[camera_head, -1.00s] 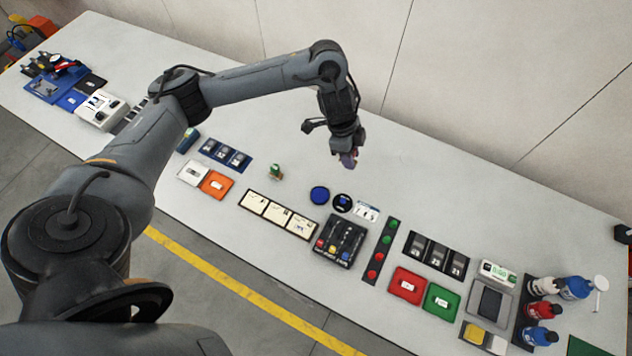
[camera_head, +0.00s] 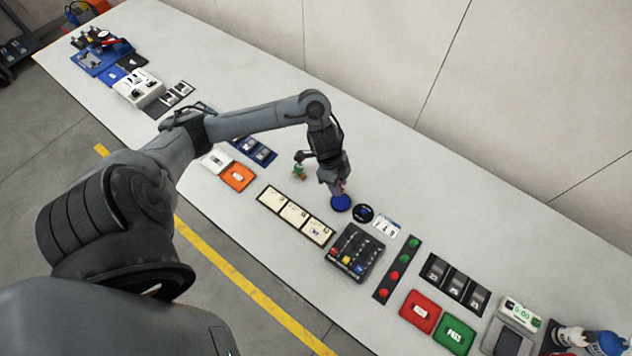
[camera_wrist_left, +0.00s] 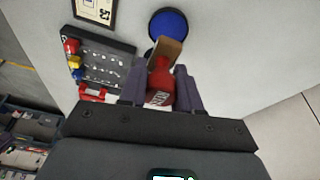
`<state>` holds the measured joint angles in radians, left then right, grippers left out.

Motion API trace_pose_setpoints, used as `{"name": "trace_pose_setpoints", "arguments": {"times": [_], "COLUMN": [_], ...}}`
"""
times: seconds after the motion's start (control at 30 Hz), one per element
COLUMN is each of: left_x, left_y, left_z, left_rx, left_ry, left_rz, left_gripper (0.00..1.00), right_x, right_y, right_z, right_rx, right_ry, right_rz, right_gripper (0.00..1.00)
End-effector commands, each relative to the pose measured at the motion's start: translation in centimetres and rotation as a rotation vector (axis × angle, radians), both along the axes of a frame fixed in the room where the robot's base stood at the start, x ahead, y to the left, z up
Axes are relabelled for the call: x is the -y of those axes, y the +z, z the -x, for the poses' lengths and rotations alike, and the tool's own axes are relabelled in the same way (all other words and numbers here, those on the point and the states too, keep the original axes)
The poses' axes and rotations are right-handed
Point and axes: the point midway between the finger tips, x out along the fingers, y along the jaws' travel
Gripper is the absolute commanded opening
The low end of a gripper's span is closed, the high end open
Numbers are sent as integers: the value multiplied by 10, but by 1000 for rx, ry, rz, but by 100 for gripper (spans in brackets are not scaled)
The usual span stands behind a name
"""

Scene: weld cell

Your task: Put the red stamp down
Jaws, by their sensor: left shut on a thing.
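My left gripper (camera_head: 337,188) is shut on the red stamp (camera_wrist_left: 160,84), which shows between its fingers in the left wrist view. The stamp has a red body with pale lettering and a tan block (camera_wrist_left: 166,48) at its far end. In the head view the stamp is mostly hidden by the fingers. The gripper is right at the round blue pad (camera_head: 340,203); the pad also shows just beyond the tan block in the left wrist view (camera_wrist_left: 169,22). I cannot tell whether the stamp touches it. My right gripper is not in view.
A black tray (camera_head: 355,252) with red, yellow and blue pieces stands nearer, by three framed cards (camera_head: 297,214). A small green-topped item (camera_head: 299,171) stands left of the gripper. The table toward the wall is clear.

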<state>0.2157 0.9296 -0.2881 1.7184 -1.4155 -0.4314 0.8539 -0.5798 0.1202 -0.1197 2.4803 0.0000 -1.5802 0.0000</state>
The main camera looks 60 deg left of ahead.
Motion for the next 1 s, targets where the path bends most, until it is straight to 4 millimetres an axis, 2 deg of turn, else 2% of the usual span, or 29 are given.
{"name": "trace_pose_setpoints", "arguments": {"times": [0.03,0.2,0.4,0.67,1.0], "left_x": [-12,-45,-73,-84,-84], "left_y": [-8,-29,-46,-55,-91], "left_z": [5,16,24,27,27], "left_rx": [-7,-6,-3,-1,0], "left_ry": [5,5,3,1,2], "left_rz": [-2,-2,-1,1,1], "left_gripper": [13,13,13,13,13], "right_x": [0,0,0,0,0], "right_y": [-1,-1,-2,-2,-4], "right_z": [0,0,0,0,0], "right_rx": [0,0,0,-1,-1], "right_ry": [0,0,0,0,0], "right_rz": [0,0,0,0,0], "right_gripper": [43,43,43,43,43]}}
